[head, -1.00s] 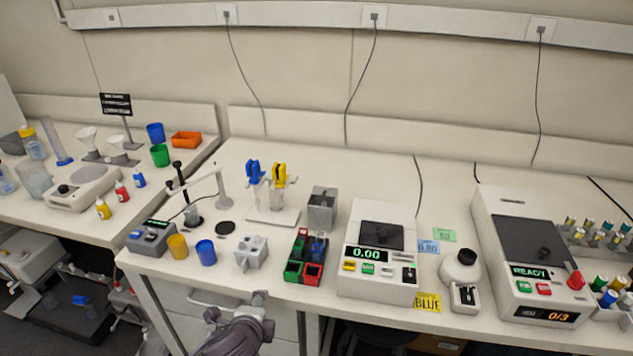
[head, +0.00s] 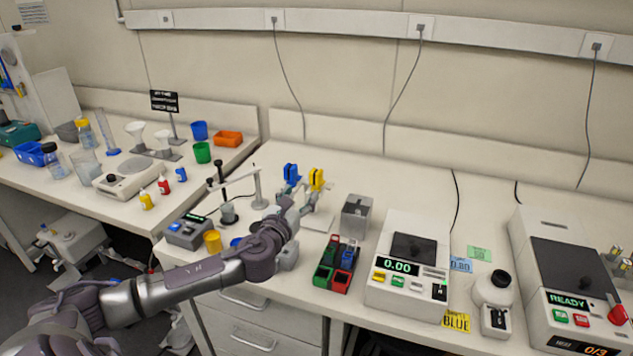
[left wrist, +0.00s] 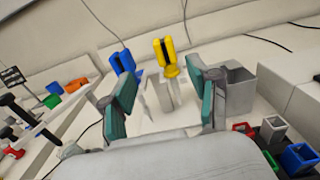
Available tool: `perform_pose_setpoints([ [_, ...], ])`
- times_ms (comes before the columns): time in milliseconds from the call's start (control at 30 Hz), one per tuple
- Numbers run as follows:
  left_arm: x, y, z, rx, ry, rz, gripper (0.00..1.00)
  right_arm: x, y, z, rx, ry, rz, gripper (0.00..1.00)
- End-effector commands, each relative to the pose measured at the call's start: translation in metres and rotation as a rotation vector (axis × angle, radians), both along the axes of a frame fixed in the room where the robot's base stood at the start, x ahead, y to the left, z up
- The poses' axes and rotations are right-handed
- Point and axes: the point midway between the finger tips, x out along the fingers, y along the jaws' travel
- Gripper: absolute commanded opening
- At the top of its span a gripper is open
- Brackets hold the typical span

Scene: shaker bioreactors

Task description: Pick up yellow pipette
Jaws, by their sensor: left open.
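The yellow pipette (head: 316,180) hangs upright on a white stand on the bench, just right of a blue pipette (head: 291,176). In the left wrist view the yellow pipette (left wrist: 164,56) stands ahead, between my two teal-padded fingers, with the blue pipette (left wrist: 123,62) to its left. My left gripper (head: 296,210) is in front of the stand and hides part of it. In the left wrist view the left gripper (left wrist: 160,98) is open and empty, with the yellow pipette beyond its fingertips. My right gripper is not in view.
A grey box (head: 356,216) stands close right of the pipette stand. A red, green and blue rack (head: 338,264) and a scale reading 0.00 (head: 407,262) stand further right. A yellow cup (head: 213,241) and a grey device (head: 188,231) stand to the left.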

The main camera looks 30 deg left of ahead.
Motion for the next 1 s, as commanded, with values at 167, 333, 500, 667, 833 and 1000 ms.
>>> perform_pose_setpoints([
  [167, 0.031, 0.007, 0.002, -0.005, -0.002, 0.002, 0.60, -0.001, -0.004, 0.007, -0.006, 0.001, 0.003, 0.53],
  [333, 0.043, 0.009, 0.001, -0.004, -0.001, 0.000, 0.60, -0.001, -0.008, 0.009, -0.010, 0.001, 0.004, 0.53],
  [500, 0.063, 0.010, 0.005, -0.007, -0.001, 0.001, 0.60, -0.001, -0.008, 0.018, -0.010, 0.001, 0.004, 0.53],
  [667, 0.086, 0.014, 0.004, -0.006, -0.001, 0.002, 0.60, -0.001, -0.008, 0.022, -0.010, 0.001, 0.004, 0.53],
  [833, 0.095, 0.016, 0.003, -0.006, 0.001, 0.000, 0.60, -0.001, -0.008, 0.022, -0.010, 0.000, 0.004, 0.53],
  [1000, 0.095, 0.016, 0.002, -0.005, 0.000, 0.000, 0.60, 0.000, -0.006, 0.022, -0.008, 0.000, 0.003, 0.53],
])
